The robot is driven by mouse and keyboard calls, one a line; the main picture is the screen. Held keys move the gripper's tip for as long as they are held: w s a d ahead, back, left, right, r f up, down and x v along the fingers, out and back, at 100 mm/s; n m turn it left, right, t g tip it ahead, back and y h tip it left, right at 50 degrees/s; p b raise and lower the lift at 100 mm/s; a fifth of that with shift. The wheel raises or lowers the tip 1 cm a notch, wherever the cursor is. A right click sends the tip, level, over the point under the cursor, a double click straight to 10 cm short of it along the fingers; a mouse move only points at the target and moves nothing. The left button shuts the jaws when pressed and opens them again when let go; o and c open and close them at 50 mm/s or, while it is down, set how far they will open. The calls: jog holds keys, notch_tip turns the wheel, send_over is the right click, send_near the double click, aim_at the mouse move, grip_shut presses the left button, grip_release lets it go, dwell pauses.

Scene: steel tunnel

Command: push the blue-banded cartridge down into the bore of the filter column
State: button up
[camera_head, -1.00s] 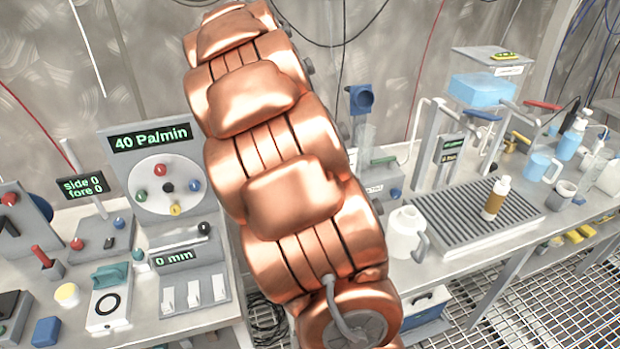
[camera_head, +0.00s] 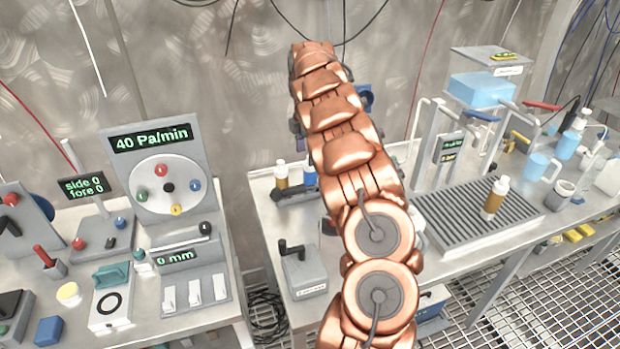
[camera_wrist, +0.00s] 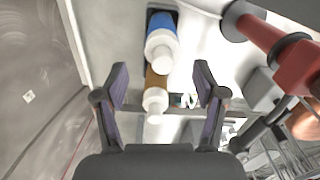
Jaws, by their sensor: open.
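The blue-banded cartridge (camera_head: 309,174) stands in a dark holder (camera_head: 296,194) beside an amber-banded one (camera_head: 281,176), at the back left of the right bench. In the wrist view the blue-banded cartridge (camera_wrist: 161,40) is upper centre, with a white cap. The amber-banded one (camera_wrist: 155,82) is lower, nearer the space between my fingers. My gripper (camera_wrist: 162,78) is open, with one finger on each side of the amber-banded cartridge in the picture. I cannot tell how far apart they are in depth. The filter column and its bore cannot be made out; my arm covers part of the bench.
A box with a black crank (camera_head: 302,268) stands at the right bench's front left. A ribbed tray (camera_head: 470,222) holds another amber-banded bottle (camera_head: 495,199). A gap separates the benches.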

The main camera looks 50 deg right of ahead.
aim_at(310, 172)
jog(key=shift+s+d+f+p, duration=0.1)
jog(key=shift+f+p, duration=0.35)
jog(key=shift+f, duration=0.85)
jog(key=shift+s+d+f+p, duration=0.1)
jog(key=shift+s+f+p, duration=0.05)
jog(key=shift+f+p, duration=0.25)
jog(key=shift+s+d+f+p, duration=0.15)
jog(key=shift+f+p, duration=0.6)
jog(key=shift+f, duration=1.45)
grip_shut()
